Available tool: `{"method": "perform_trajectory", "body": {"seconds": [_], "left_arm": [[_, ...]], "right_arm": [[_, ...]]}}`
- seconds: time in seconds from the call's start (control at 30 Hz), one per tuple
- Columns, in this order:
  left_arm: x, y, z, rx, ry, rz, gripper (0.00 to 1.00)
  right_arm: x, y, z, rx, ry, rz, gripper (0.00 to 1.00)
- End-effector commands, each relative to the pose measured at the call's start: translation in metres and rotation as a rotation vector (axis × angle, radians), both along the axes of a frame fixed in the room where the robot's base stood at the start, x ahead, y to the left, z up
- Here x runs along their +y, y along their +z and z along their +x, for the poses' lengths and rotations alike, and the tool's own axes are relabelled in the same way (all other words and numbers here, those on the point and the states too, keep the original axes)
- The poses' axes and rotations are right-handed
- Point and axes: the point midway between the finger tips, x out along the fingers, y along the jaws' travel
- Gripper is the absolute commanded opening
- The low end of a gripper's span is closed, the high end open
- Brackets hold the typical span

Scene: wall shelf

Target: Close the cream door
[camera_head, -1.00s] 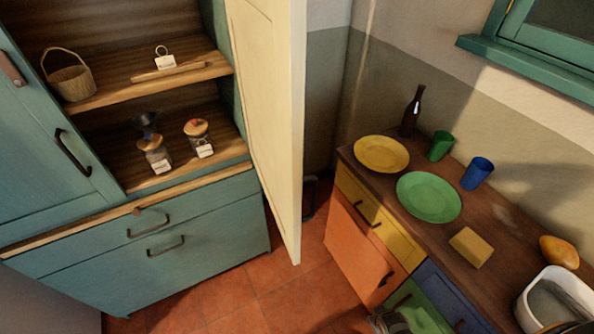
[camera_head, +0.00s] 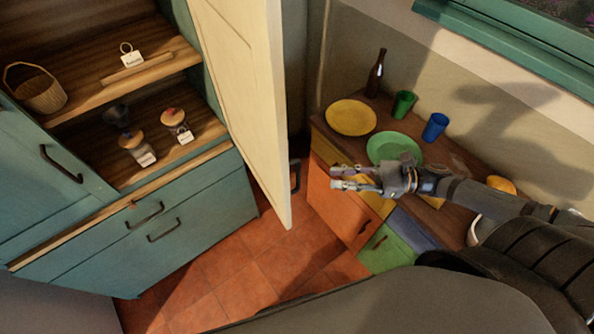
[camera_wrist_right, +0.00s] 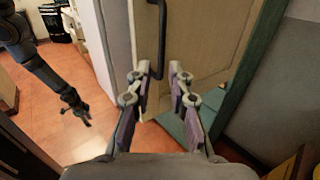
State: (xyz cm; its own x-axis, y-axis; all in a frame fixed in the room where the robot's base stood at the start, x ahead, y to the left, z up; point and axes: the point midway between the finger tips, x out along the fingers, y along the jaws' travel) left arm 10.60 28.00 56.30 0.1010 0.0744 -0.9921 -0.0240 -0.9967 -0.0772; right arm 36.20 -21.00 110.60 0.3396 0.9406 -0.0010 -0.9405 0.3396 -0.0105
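The cream door (camera_head: 240,90) stands swung wide open from the right side of the teal cupboard, its edge toward me. Its inner face shows in the head view; the right wrist view shows a cream door face (camera_wrist_right: 190,55) with a dark vertical handle (camera_wrist_right: 157,40). My right gripper (camera_head: 338,178) is to the right of the door, apart from it, over the front of the counter. In the right wrist view its fingers (camera_wrist_right: 160,90) are parted with nothing between them, below the handle. My left gripper is not in the head view; an arm with a gripper (camera_wrist_right: 78,110) shows at the left of the wrist view.
The teal cupboard's shelves hold a basket (camera_head: 38,88) and jars (camera_head: 176,125). At right, the wooden counter bears a yellow plate (camera_head: 351,117), green plate (camera_head: 392,148), bottle (camera_head: 376,72) and cups (camera_head: 435,127). Free tiled floor (camera_head: 240,265) lies below the door.

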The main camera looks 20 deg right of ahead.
Motion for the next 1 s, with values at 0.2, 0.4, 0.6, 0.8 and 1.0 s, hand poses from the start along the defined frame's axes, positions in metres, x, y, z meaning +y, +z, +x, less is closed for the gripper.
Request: {"method": "perform_trajectory", "body": {"seconds": [0.2,0.4,0.6,0.8,1.0], "left_arm": [[0.0,-0.026,0.0,0.001,0.0,-0.001,0.4],[-0.001,-0.071,0.0,0.001,0.001,-0.001,0.4],[-0.001,-0.084,-0.001,0.001,0.001,-0.001,0.4],[-0.001,-0.088,-0.001,0.001,0.001,-0.001,0.4],[-0.001,-0.087,-0.001,0.001,0.001,-0.001,0.4]], "right_arm": [[0.028,-0.007,0.011,-0.006,-0.003,0.007,0.2],[0.069,-0.01,0.026,-0.005,-0.003,0.006,0.2],[0.09,-0.004,0.034,-0.001,-0.003,0.006,0.2],[0.097,-0.001,0.037,0.003,-0.006,0.003,0.2],[0.097,0.0,0.037,0.004,-0.006,0.001,0.2]]}}
